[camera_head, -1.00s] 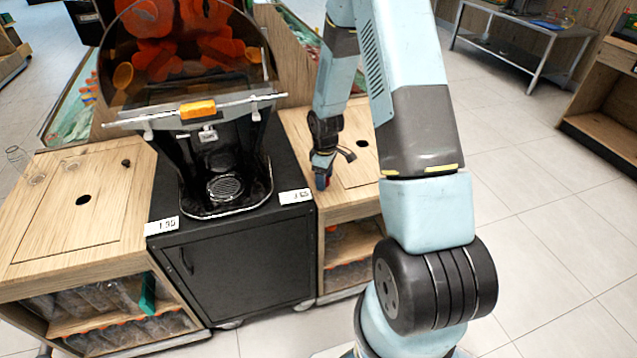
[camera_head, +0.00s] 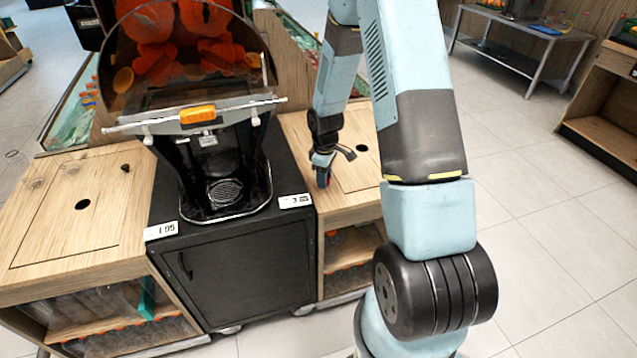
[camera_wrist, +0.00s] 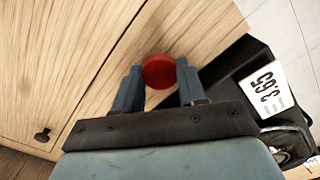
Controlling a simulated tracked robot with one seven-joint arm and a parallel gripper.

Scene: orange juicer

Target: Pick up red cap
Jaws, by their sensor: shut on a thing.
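The red cap (camera_wrist: 159,71) is a small round disc at the tips of my gripper (camera_wrist: 160,80) in the wrist view. One blue finger is on each side of it, and the fingers are shut on it. The wooden top of the right counter lies below it; the wrist view does not show clearly whether the cap touches the wood. In the head view my gripper (camera_head: 323,174) points down over the left part of that counter. The cap is too small to make out clearly there.
The black juicer stand (camera_head: 230,245) with the juicer (camera_head: 205,150) is just left of my gripper. A price tag (camera_head: 296,201) is on its edge, also in the wrist view (camera_wrist: 266,90). The right counter (camera_head: 355,180) has a round hole. Another wooden counter (camera_head: 75,235) is at left.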

